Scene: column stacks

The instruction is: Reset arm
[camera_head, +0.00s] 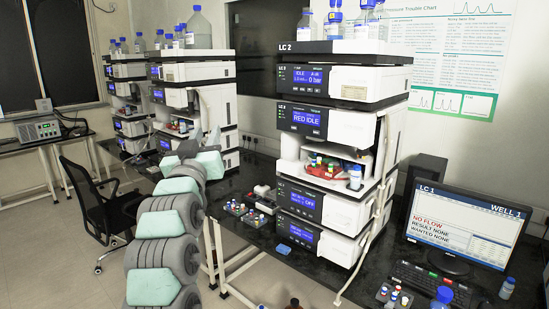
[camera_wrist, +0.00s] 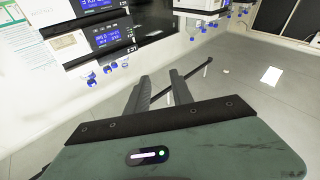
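My arm (camera_head: 165,225), with pale green covers and dark grey joints, rises on the left of the head view. Its end is raised in front of the middle stack, and its fingertips are hard to make out there. In the wrist view, my gripper (camera_wrist: 160,80) shows two dark fingers with a clear gap between them. It is open and nothing is between the fingers. The wrist view appears turned over, with bottles hanging from the stacks at its top.
The LC 2 stack (camera_head: 345,125) stands on the dark bench (camera_head: 262,235), with bottles on top and vials in its open bay. Vial racks (camera_head: 247,215) and a blue block (camera_head: 283,249) lie left of it. A monitor (camera_head: 465,225) reads "NO FLOW". A chair (camera_head: 105,210) stands left of my arm.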

